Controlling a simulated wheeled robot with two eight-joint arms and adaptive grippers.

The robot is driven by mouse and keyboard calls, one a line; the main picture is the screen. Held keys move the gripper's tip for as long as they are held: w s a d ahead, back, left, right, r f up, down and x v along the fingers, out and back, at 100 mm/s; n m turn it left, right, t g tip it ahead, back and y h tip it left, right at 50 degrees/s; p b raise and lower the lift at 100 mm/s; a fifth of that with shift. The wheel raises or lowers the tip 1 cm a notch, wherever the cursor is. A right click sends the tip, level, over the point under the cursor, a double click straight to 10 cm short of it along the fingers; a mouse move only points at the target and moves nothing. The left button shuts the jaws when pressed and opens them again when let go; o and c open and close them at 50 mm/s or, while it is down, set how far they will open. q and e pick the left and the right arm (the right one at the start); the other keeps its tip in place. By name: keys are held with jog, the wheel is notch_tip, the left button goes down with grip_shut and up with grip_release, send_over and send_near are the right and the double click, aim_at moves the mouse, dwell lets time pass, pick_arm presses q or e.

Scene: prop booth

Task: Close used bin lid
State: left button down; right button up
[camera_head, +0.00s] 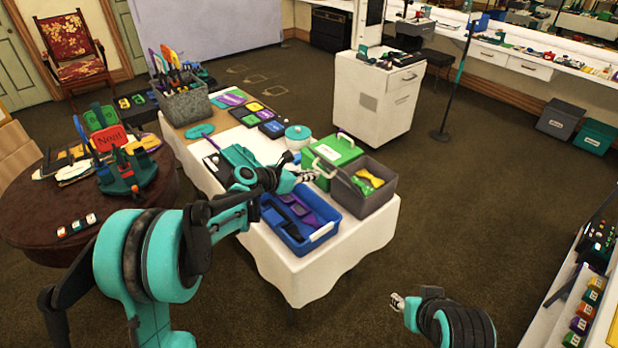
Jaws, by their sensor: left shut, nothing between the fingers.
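A green bin (338,151) with a pale label and a light handle stands on the white-clothed table. Its lid's exact position is hard to tell. A grey bin (379,198) beside it is open on top, with yellow-green items (369,181) inside. The lettering is too small to read, so I cannot tell which is the used bin. My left gripper (306,177) is shut and empty by the front left of the green bin, above the blue tray's back edge; I cannot tell if it touches the bin. My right gripper (397,301) is low, away from the table; its finger state is unclear.
A blue tray (322,234) with dark and purple items sits at the table's (350,248) front. A teal-lidded pot (297,135) and a grey caddy of tools (184,104) stand farther back. A round table (60,205) is at left. The carpet right of the table is clear.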

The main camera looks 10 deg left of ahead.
jog(key=shift+r, duration=0.1)
jog(key=shift+r+p, duration=0.7)
jog(key=shift+p, duration=0.15)
